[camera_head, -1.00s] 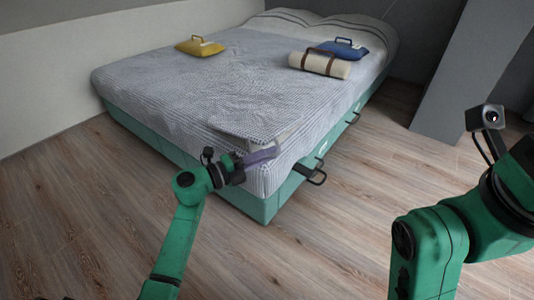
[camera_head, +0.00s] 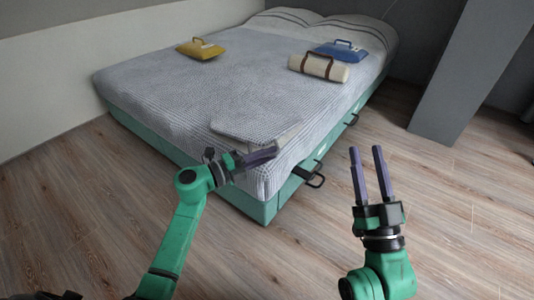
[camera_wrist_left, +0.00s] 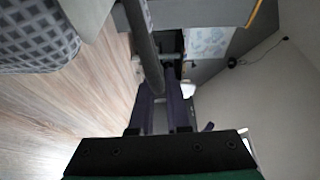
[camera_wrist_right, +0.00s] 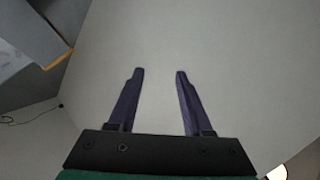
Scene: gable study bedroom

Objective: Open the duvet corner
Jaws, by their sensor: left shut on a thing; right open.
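The duvet (camera_head: 190,95), with a fine grey-white check, covers the bed. Its near corner (camera_head: 250,128) is raised as a flap, with a pale underside showing beside it. My left gripper (camera_head: 262,156) is at the flap's front edge, shut on the duvet corner. In the left wrist view a dark grey strip runs down between its fingers (camera_wrist_left: 165,105); the exact grip is partly hidden. My right gripper (camera_head: 368,165) is open and empty, fingers up, to the right of the bed. It also shows open in the right wrist view (camera_wrist_right: 160,90).
A yellow cushion-like item with a handle (camera_head: 200,50), a strapped cream roll (camera_head: 319,67) and a blue handled item (camera_head: 340,50) lie on the bed. Black handles (camera_head: 311,177) jut from the green bed base (camera_head: 255,208). Wooden floor (camera_head: 450,210) is clear at right.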

